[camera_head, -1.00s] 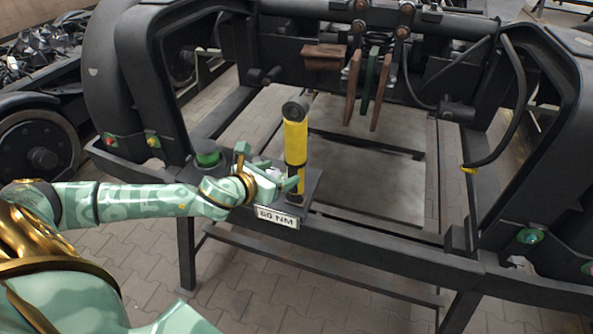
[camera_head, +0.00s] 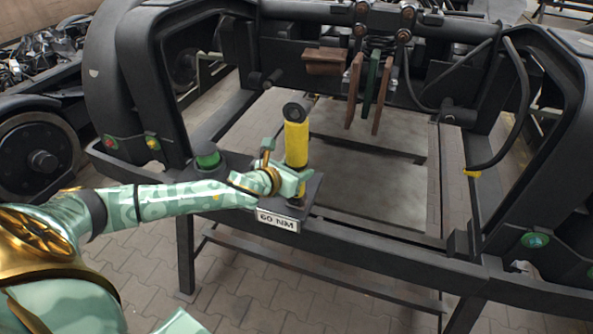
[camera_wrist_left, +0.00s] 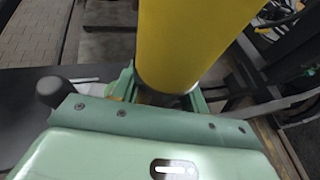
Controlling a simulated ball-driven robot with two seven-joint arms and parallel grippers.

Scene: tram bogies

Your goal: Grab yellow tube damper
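The yellow tube damper (camera_head: 296,145) stands upright on a dark bracket on the front beam of the bogie frame, with a dark eye at its top. My left gripper (camera_head: 297,182) is at the lower part of the damper. In the left wrist view the yellow tube (camera_wrist_left: 188,40) fills the upper middle, and the green fingers (camera_wrist_left: 165,95) show on both sides of its lower end. Whether they press on it cannot be told, since the tube hides the gap. My right gripper is not in view.
A "60 NM" sign (camera_head: 277,221) hangs below the damper. A green-topped black cylinder (camera_head: 208,160) stands left of it, close to my left forearm. Brown and green plates (camera_head: 370,90) hang behind to the right. The bogie frame's beam (camera_head: 380,252) runs along the front.

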